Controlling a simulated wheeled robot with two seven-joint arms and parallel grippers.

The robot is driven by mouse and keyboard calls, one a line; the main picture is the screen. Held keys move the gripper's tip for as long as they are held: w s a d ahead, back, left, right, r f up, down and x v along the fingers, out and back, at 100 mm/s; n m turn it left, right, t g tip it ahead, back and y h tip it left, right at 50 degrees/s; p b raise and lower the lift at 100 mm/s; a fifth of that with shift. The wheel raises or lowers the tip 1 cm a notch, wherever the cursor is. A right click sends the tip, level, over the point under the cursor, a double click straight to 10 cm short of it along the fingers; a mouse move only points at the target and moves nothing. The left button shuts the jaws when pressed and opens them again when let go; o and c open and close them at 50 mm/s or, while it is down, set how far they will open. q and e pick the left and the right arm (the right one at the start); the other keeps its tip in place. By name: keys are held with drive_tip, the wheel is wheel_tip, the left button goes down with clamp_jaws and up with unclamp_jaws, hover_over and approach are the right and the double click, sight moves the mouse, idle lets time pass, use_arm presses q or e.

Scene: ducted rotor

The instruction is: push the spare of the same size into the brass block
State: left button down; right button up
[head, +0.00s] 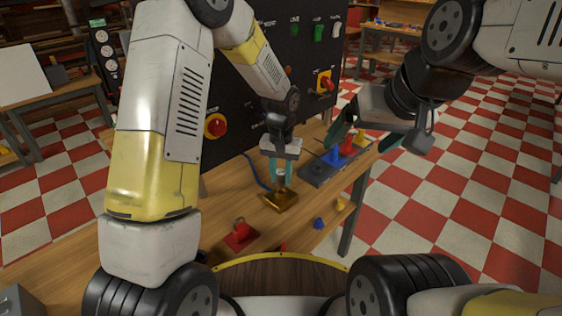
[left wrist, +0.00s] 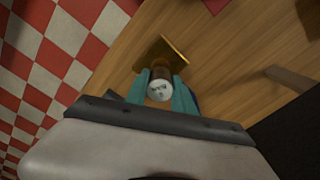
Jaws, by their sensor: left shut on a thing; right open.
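The brass block (head: 281,201) sits on the wooden bench in the head view, and its edge shows in the left wrist view (left wrist: 172,46). My left gripper (head: 281,172) points down over the block and is shut on a small spare (left wrist: 157,90) with a white, marked round top and a brownish body. The spare lines up with the block, but I cannot tell whether its lower end is inside it or just above. My right gripper (head: 366,138) is open and empty, over the far right part of the bench, near the dark tray.
The dark tray (head: 316,171) holds blue, red and yellow pieces. A red block (head: 240,237) stands nearer on the bench. A small blue piece (head: 318,223) and a yellow one (head: 340,204) lie near the right edge. A black panel (head: 228,105) with switches stands behind.

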sight(279, 172)
use_arm(q)
drive_tip(key=shift+f, duration=0.2)
drive_tip(key=shift+f, duration=1.1)
drive_tip(key=c, duration=1)
unclamp_jaws()
drive_tip(key=r, duration=0.9)
drive_tip(key=shift+a, duration=0.25)
drive_tip(key=s+a+r+t+h, duration=0.1)
drive_tip(key=s+a+r, duration=0.15)
drive_tip(key=r, duration=0.25)
drive_tip(key=s+a+r+t, duration=0.1)
drive_tip(key=s+a+r, duration=0.15)
drive_tip(key=r, duration=0.25)
drive_tip(key=s+a+r+t, duration=0.1)
drive_tip(key=s+a+r, duration=0.2)
drive_tip(key=s, duration=0.2)
drive_tip(key=s+a+r+n+t, duration=0.1)
drive_tip(key=s+a+r, duration=0.1)
drive_tip(key=s, duration=0.3)
drive_tip(key=s+a+r+n+t+h, duration=0.1)
drive_tip(key=s+a+r+t, duration=0.1)
drive_tip(key=s, duration=0.4)
wheel_tip(279, 172, up, 2)
drive_tip(key=shift+a+r, duration=0.15)
drive_tip(key=shift+a, duration=0.7)
